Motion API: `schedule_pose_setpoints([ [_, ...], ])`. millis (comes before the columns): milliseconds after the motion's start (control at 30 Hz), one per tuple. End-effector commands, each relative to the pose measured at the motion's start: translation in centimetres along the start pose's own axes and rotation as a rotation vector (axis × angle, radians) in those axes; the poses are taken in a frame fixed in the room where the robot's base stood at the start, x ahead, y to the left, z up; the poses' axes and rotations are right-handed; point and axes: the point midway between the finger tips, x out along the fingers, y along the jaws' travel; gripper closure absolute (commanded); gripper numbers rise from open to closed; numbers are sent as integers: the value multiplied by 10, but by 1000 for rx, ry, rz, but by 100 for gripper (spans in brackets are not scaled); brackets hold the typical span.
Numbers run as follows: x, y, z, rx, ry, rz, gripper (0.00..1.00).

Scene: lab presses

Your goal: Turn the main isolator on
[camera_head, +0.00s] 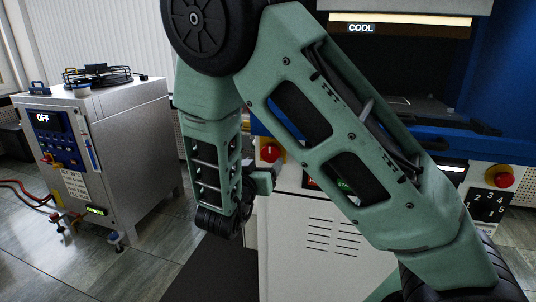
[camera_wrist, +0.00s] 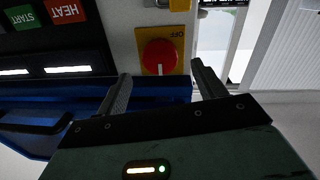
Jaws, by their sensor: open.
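The main isolator is a red round knob (camera_wrist: 158,56) on a yellow plate (camera_wrist: 145,33), with a white mark at its lower edge in the wrist view. The word OFF appears upside down on the plate. The red knob also shows in the head view (camera_head: 270,152) on the white press front. My gripper (camera_wrist: 161,70) is open and empty, its two fingers apart on either side of the knob in the picture. Whether they touch it cannot be told. In the head view my gripper (camera_head: 264,181) is just below the knob, partly hidden by my wrist.
Green START (camera_wrist: 23,18) and red HEAT (camera_wrist: 64,11) buttons lie left of the knob in the wrist view. A blue ledge (camera_wrist: 150,90) runs below the panel. A red stop button (camera_head: 503,180) is at the right. A grey cabinet (camera_head: 135,150) showing OFF stands left.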

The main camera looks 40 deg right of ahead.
Motion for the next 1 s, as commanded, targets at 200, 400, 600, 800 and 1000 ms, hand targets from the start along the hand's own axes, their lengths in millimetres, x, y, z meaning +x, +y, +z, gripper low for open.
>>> schedule_pose_setpoints([
  [200,37,0,-1,0,0,3,31],
  [400,51,0,0,1,0,0,31],
  [600,53,0,0,1,0,-1,31],
  [800,53,0,0,1,0,-1,56],
  [1000,53,0,0,1,0,0,75],
])
